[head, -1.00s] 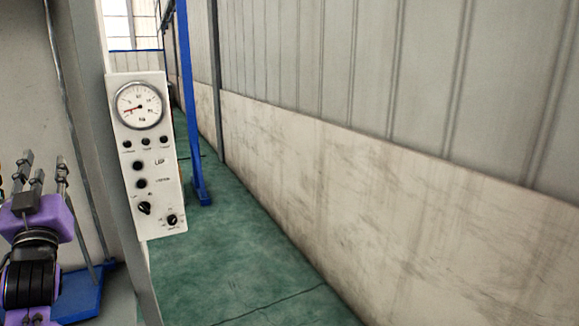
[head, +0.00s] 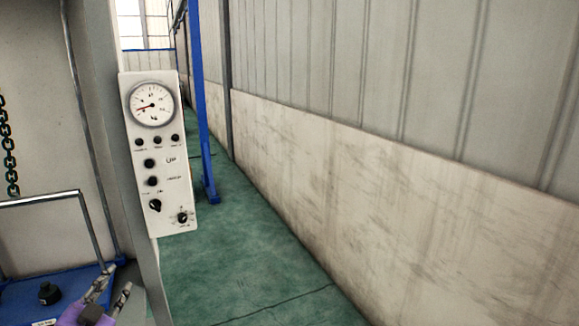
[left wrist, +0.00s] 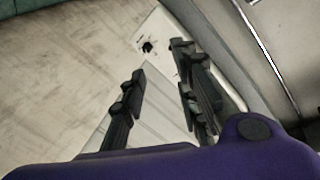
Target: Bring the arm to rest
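My left gripper (head: 118,279) is low at the left of the head view, below the white control panel (head: 163,215) and in front of the blue platform. Its purple body is cut off by the bottom edge. In the left wrist view its two dark fingers (left wrist: 160,60) stand apart with nothing held between them. Part of the white panel (left wrist: 150,32) shows beyond the fingertips, with a black knob on it. My right gripper is in neither view.
The panel, with a round gauge (head: 152,104) and several knobs, hangs on a grey post. A blue platform (head: 75,290) with a grey rail carries a black object (head: 50,293). A dark chain (head: 9,150) hangs far left.

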